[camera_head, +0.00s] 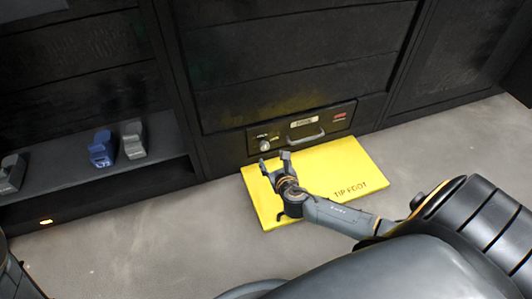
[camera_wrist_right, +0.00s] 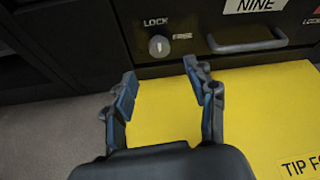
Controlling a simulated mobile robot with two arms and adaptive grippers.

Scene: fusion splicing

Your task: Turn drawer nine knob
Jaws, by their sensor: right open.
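The drawer (camera_head: 345,119) is a dark panel low in the black cabinet, with a bar handle (camera_head: 307,136) and a small round knob (camera_head: 265,145) at its left. In the right wrist view the knob (camera_wrist_right: 158,46) is pale, with a slot, between the words LOCK and FREE, and a label reading NINE (camera_wrist_right: 248,5) is above the handle. My right gripper (camera_head: 275,158) is open and empty, just in front of the knob and apart from it. In the right wrist view its fingertips (camera_wrist_right: 160,75) straddle the space below the knob. My left gripper is not in view.
A yellow plate (camera_head: 335,160) marked TIP FOOT lies on the grey floor below the drawer and my right gripper. A shelf (camera_head: 75,178) at the left holds a blue device (camera_head: 102,150) and grey ones (camera_head: 134,139). The floor at the front left is clear.

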